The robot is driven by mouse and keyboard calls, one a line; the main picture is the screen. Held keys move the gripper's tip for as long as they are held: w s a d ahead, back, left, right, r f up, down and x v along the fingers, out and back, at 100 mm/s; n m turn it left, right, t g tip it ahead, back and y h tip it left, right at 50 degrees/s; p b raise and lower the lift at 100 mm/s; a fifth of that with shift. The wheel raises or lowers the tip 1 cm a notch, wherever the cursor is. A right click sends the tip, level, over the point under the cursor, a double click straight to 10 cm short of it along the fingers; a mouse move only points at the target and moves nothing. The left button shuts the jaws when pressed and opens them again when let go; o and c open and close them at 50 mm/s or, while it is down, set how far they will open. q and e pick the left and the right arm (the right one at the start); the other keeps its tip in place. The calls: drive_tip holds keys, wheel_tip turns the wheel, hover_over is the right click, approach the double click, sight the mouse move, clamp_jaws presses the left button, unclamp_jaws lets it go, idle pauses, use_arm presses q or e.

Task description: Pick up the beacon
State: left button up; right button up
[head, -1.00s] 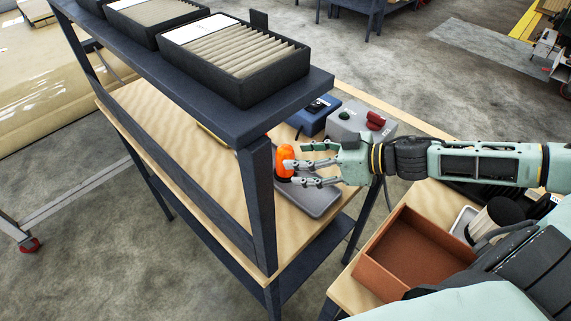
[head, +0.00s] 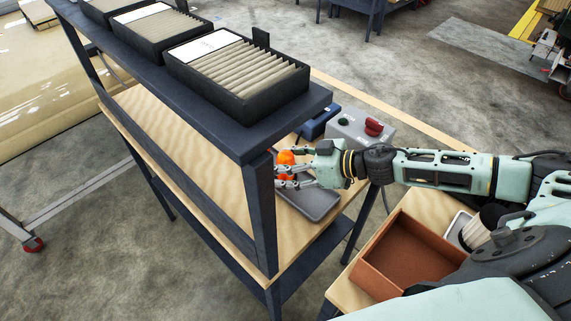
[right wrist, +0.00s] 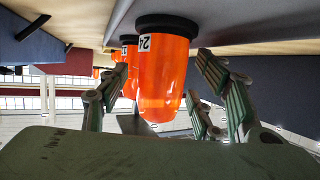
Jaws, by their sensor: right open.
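An orange beacon (head: 285,159) stands on the grey tray (head: 322,206) on the wooden bench, close to the dark shelf post. My right gripper (head: 277,168) reaches in from the right with its fingers spread around the beacon; they partly hide it. In the right wrist view, which appears upside down, the beacon (right wrist: 162,80) with its black base and a "24" label hangs between the open fingers (right wrist: 160,88). I see gaps on both sides of it. More orange beacons (right wrist: 130,60) show behind it there. My left gripper is not in view.
The dark shelf (head: 235,135) with several file boxes (head: 240,75) overhangs the bench at left. A grey control box (head: 362,128) with a red knob and a blue box (head: 318,122) stand behind the gripper. A brown open bin (head: 372,272) sits at front right.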

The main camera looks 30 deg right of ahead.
drive_tip(key=shift+c, duration=0.6)
drive_tip(key=c, duration=1.3)
